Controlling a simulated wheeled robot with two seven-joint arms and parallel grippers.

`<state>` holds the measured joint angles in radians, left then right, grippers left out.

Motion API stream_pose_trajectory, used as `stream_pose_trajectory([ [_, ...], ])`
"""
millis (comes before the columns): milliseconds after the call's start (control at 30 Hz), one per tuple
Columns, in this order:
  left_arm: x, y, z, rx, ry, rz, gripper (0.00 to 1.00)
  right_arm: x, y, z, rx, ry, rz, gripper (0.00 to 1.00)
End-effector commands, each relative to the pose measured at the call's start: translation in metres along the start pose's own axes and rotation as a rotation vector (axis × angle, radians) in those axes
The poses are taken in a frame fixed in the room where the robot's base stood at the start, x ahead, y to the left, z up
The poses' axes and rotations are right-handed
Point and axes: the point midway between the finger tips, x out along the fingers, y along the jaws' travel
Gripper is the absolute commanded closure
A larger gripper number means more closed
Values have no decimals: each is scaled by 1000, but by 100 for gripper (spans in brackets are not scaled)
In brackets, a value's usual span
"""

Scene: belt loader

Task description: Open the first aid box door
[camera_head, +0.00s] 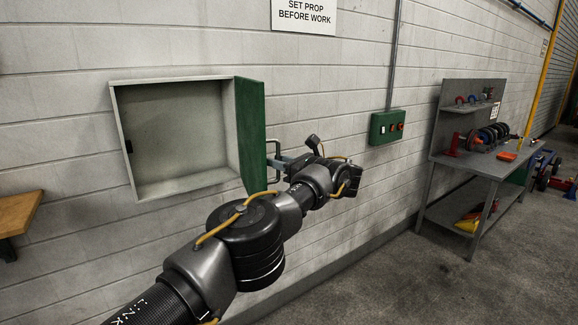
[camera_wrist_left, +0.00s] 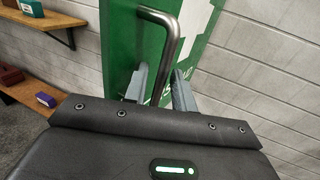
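The first aid box (camera_head: 170,135) is a pale, shallow cabinet on the wall, and its inside looks empty. Its green door (camera_head: 250,130) is swung out wide from the box's right side. In the left wrist view the door's green and white face shows behind a bent metal handle (camera_wrist_left: 171,45). My left gripper (camera_wrist_left: 160,92) is at the handle, with a finger on each side of the bar and a gap showing beside it. In the head view the left gripper (camera_head: 280,163) is at the door's outer face, partly hidden by my arm. My right gripper is not in view.
A green control box (camera_head: 386,127) with buttons is on the wall to the right. A grey workbench (camera_head: 480,163) with tools stands further right. A wooden shelf (camera_head: 18,212) juts out at the left. The floor before the wall is clear.

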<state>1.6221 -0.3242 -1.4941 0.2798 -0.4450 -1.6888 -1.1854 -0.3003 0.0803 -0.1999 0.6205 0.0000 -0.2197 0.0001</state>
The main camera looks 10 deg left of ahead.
Motion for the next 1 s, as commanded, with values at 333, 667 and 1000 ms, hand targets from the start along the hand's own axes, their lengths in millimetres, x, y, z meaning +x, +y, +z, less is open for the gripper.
stream_pose_trajectory([
  [333, -68, -2, -4, 1, -2, -6, 74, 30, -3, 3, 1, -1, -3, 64],
  [667, -100, -1, 2, 3, -3, -4, 74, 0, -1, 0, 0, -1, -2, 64],
  [1000, -105, 0, -2, 3, 0, -7, 74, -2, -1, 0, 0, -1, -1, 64],
])
